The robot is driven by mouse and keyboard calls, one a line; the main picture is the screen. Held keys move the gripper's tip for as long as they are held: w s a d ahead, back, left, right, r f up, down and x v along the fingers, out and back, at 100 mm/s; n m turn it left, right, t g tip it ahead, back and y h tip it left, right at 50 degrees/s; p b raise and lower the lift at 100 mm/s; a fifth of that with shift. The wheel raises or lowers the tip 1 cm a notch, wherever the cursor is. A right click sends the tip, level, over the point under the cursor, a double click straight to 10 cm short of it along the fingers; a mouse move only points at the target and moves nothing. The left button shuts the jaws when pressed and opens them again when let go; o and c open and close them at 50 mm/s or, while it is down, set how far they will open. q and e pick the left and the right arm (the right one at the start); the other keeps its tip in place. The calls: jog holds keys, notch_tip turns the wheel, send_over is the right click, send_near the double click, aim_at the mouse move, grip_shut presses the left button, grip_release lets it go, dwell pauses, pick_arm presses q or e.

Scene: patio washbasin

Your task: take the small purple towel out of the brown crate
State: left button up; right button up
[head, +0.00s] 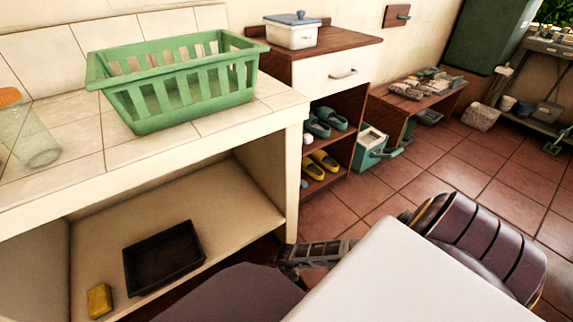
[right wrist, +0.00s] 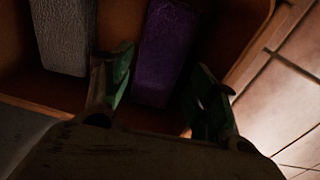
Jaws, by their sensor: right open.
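The small purple towel (right wrist: 162,50) lies in the brown crate (right wrist: 30,104) in the right wrist view, dark and partly in shadow. My right gripper (right wrist: 163,65) is open, with its two green-tipped fingers apart on either side of the towel's near end. I cannot tell whether they touch it. A grey towel (right wrist: 64,32) lies in the crate to the left. The head view does not show the crate or towels. What looks like my left gripper (head: 312,254) shows low in the head view, partly hidden by my body; its fingers are unclear.
A green basket (head: 180,92) stands on the tiled counter beside a clear tumbler (head: 32,140). Below are a black tray (head: 163,260) and a yellow sponge (head: 99,300). A wooden cabinet (head: 285,80) with shoes stands behind. Tiled floor lies right of the crate.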

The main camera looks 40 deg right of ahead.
aim_at(287, 284)
jog(key=shift+f, duration=0.1)
dwell(0.3)
jog(key=shift+f+b, duration=0.95)
jog(key=shift+f, duration=0.15)
jog(key=shift+w+a+f+b, duration=0.1)
jog(key=shift+f+b, duration=0.3)
jog(key=shift+f, duration=0.1)
pick_arm(q)
jog(key=shift+w+d+f+h+b, duration=0.1)
jog(key=shift+f+b, duration=0.1)
jog(key=shift+f, duration=0.4)
jog(key=shift+d+f+h+b, duration=0.1)
jog(key=shift+d+f+b, duration=0.1)
jog(key=shift+f, duration=0.4)
jog(key=shift+w+d+f+h+b, duration=0.1)
jog(key=shift+f+b, duration=0.1)
jog(key=shift+f, duration=0.4)
pick_arm(e)
jog(key=shift+f, duration=0.9)
pick_arm(q)
jog(key=shift+r, duration=0.25)
pick_arm(e)
jog(key=shift+c, duration=0.3)
jog(key=c, duration=0.7)
